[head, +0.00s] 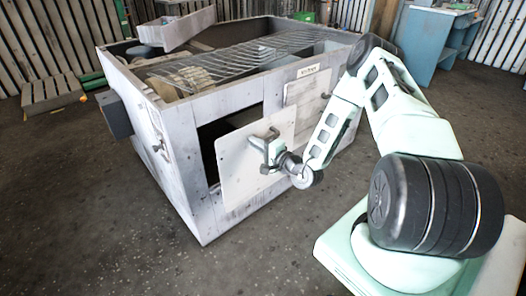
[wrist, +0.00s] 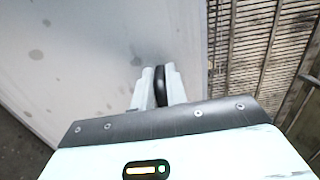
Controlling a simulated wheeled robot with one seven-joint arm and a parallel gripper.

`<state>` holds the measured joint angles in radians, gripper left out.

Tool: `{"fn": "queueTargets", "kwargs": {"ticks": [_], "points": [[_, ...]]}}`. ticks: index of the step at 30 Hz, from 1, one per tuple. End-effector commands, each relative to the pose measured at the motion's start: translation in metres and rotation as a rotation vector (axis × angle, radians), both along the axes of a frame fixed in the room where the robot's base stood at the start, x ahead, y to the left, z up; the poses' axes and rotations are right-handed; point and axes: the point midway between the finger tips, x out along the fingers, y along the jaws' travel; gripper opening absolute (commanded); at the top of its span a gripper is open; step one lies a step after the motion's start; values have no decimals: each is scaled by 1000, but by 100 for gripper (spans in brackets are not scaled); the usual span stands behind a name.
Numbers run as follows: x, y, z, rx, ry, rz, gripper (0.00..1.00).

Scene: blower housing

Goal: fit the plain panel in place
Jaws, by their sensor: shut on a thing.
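The plain panel (head: 240,168) is a flat whitish plate with a dark handle (head: 265,150) on its face. It stands roughly upright in front of the dark opening (head: 213,130) in the near face of the blower housing (head: 225,217). Part of the opening shows to the left of the panel and above it. My gripper (head: 275,153) is shut on the panel's handle. In the wrist view the panel (wrist: 70,55) fills the upper left, and the dark handle (wrist: 160,86) sits between my fingers. Whether the panel touches the housing I cannot tell.
A second, labelled panel (head: 305,92) is on the same face, right of the opening. A wire grid (head: 240,58) covers part of the housing's open top. A blue bench (head: 425,40) stands at the back right. The floor in front is clear.

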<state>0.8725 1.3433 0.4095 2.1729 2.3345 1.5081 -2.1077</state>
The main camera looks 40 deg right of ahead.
Motion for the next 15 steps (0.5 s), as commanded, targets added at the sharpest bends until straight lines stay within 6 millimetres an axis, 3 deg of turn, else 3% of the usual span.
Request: {"fn": "queueTargets", "kwargs": {"ticks": [15], "points": [[58, 1, -5, -2, -5, -1, 0]]}}
